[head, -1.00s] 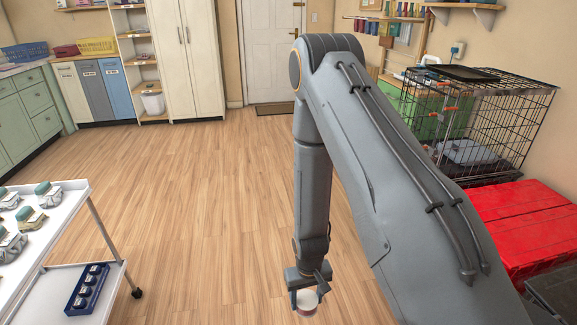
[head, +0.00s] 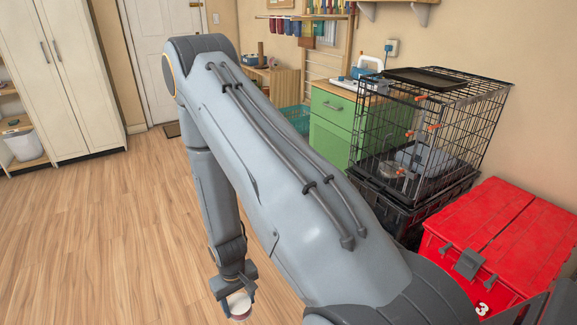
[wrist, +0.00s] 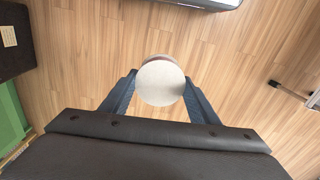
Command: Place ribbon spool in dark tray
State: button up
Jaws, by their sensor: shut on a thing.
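My gripper (head: 237,296) is shut on the ribbon spool (head: 239,307), which hangs low over the wooden floor in the head view. In the wrist view the spool (wrist: 161,84) shows a round pale face between the two blue-grey fingers of my gripper (wrist: 160,88). The dark tray (head: 426,78) is a flat, black, shallow tray lying on top of the wire cage at the right. It looks empty. My gripper is well to the left of it and lower, apart from it.
The wire cage (head: 440,128) stands on black crates (head: 400,208). A red lidded box (head: 510,225) is in front of it. A green cabinet (head: 332,135) stands behind the cage. The floor at left (head: 90,230) is clear.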

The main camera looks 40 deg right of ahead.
aim_at(410, 75)
jog(key=i, duration=2.7)
jog(key=z, duration=4.2)
